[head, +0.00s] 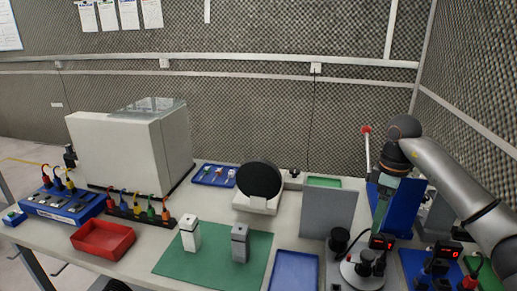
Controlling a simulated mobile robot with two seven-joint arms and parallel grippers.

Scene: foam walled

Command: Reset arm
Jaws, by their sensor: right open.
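My right arm comes in from the right edge and bends at a dark joint with an orange band. My right gripper (383,208) points down from it, over the right part of the bench. It is open, and nothing shows between its fingers. Its fingertips are hard to make out against the blue panel (405,207) behind. My left gripper does not show clearly enough to be identified.
The bench holds a white box-shaped machine (110,148), a red tray (103,240), a green mat (190,262) with two small blocks, and a blue tray (295,272). A grey upright panel (328,212) and devices with red displays (381,242) crowd the right side.

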